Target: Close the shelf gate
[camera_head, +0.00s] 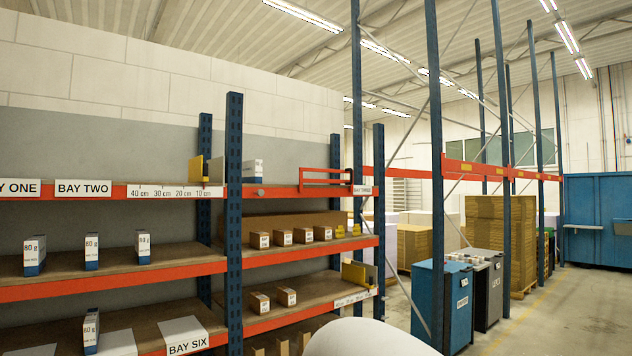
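A small red gate frame (327,170) of horizontal bars stands at the top right shelf level, above the red beam. It spans only the right part of that bay, beside the right blue upright (379,215). The left part of the bay front, toward the middle blue upright (234,190), has no bars across it. I cannot tell whether the gate is slid or swung aside. A small grey round knob (260,193) sits on the beam left of the gate. My gripper is not in view. A white rounded part, probably my arm, shows at the bottom centre, well below the gate.
Shelves hold small boxes (92,252), yellow and grey dividers (197,170) and a white box (252,169). Blue and grey bins (442,300) stand right of the shelf, with stacked cardboard (500,235) behind. Open floor (570,315) lies at the far right.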

